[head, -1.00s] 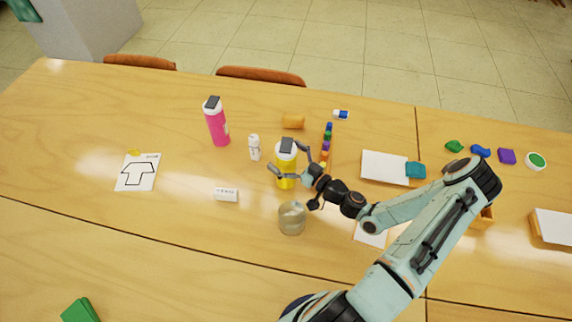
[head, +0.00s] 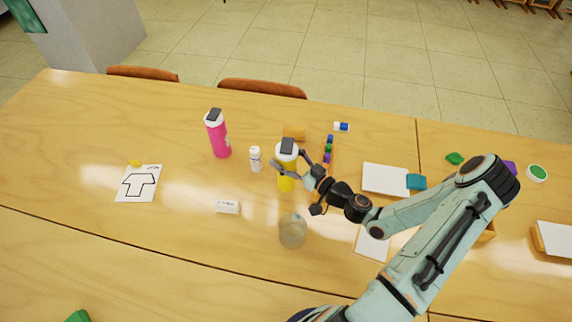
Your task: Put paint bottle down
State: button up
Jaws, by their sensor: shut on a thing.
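The yellow paint bottle (head: 286,178), with a white shoulder and dark cap, is upright near the middle of the table (head: 80,240). My gripper (head: 287,165) is shut around its upper part from the right, one finger showing across the front. Whether the base touches the wood or hangs slightly above it, I cannot tell. A pink bottle (head: 217,135) with a dark cap stands at the back left, apart from my gripper.
A small white bottle (head: 255,159) stands just left of the yellow one. A clear jar (head: 292,231) stands in front. An orange block (head: 294,131) and a row of coloured pieces (head: 327,153) lie behind and right. The left front is mostly clear.

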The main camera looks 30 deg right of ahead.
aim_at(284, 148)
notch_tip(284, 148, up, 6)
jog(key=shift+s+a+r+y, duration=0.1)
jog(key=shift+a+y, duration=0.2)
jog(key=shift+a, duration=0.05)
jog(key=s+a+f+n+g+y, duration=0.1)
jog(key=s+a+n+g+y, duration=0.45)
jog(key=a, duration=0.75)
jog(key=s+a+n+g+y, duration=0.3)
jog(key=a+n+g, duration=0.4)
jog(key=a, duration=0.6)
jog(key=s+a+f+n+g+y, duration=0.1)
jog(key=s+a+n+g+y, duration=0.35)
jog(key=a+g, duration=0.6)
notch_tip(284, 148, down, 8)
jog(key=a+t, duration=0.2)
jog(key=shift+w+a+h, duration=0.3)
jog(key=shift+w, duration=0.1)
jog(key=shift+f, duration=0.1)
jog(key=o, duration=1.2)
